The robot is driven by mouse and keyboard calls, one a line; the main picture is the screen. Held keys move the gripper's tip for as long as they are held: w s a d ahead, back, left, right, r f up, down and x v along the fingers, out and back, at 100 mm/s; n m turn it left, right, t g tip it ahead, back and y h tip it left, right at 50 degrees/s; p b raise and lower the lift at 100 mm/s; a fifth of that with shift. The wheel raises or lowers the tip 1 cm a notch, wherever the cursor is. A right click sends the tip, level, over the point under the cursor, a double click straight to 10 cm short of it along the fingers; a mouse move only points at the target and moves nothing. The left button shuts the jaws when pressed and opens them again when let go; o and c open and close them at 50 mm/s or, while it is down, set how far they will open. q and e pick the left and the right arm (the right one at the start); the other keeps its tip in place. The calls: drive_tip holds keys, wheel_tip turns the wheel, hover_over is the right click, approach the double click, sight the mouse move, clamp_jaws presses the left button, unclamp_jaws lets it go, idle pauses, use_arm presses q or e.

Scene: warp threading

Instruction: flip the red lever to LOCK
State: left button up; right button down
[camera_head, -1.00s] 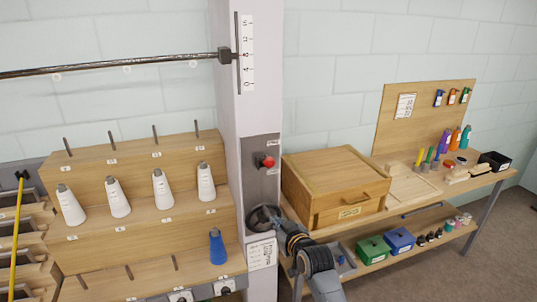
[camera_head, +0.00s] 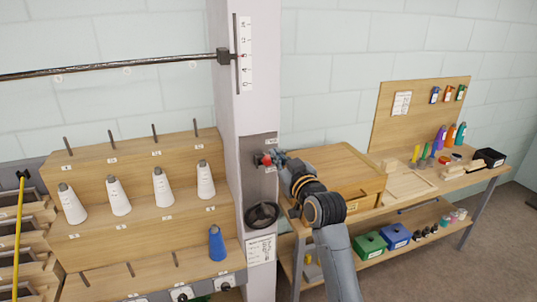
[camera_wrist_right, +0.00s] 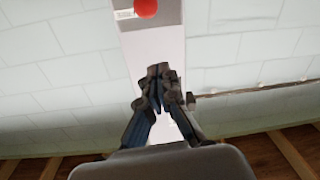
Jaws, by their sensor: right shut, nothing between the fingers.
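The red lever (camera_head: 266,161), with a round red knob, is on a grey plate on the white column. Its red knob also shows at the top edge of the right wrist view (camera_wrist_right: 146,8). My right gripper (camera_head: 277,157) is shut and empty. In the head view its fingertips are just right of the red knob. In the right wrist view the shut fingertips (camera_wrist_right: 158,72) are apart from the knob, which appears beyond them. The LOCK marking cannot be read. My left gripper is out of view.
A dark handwheel (camera_head: 262,216) is on the column below the lever. A rack with white cones (camera_head: 118,196) stands left. A wooden box (camera_head: 340,168) on a bench (camera_head: 420,205) is behind my right arm. A dark rod (camera_head: 110,67) crosses at upper left.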

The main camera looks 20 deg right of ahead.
drive_tip(key=p, duration=0.3)
hover_over(268, 162)
drive_tip(key=w, duration=0.1)
drive_tip(key=shift+w+a+r, duration=0.1)
drive_tip(key=shift+a+r, duration=0.05)
drive_tip(key=shift+a, duration=0.2)
drive_tip(key=f, duration=0.1)
drive_tip(key=p, duration=0.1)
drive_tip(key=f, duration=0.1)
drive_tip(key=shift+s+d+f, duration=0.25)
drive_tip(key=shift+s+f, duration=0.05)
drive_tip(key=shift+s, duration=0.05)
drive_tip(key=shift+s+d+f+p, duration=0.15)
drive_tip(key=shift+s+f+p, duration=0.2)
drive_tip(key=shift+f, duration=0.35)
drive_tip(key=shift+w, duration=0.1)
drive_tip(key=shift+f, duration=0.1)
